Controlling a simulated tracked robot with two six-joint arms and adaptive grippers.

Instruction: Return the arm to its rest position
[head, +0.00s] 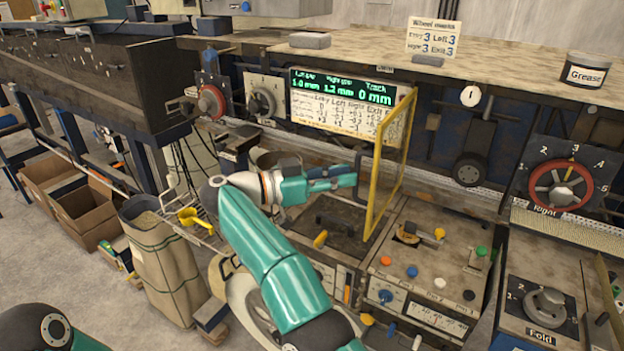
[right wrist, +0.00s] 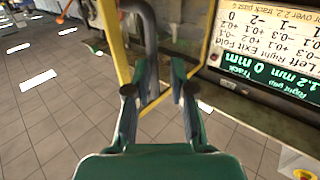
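My right arm reaches up from the bottom middle of the head view. Its teal gripper (head: 335,178) points right, in front of the machine and just left of the yellow-framed guard (head: 391,165).
A lit display (head: 342,100) is behind the guard. A control panel with coloured knobs (head: 425,265) lies right of my forearm. A red "Right" dial (head: 561,187) and "Fold" knob (head: 545,308) are further right. A sack (head: 160,255) and cardboard boxes (head: 75,205) stand at left.

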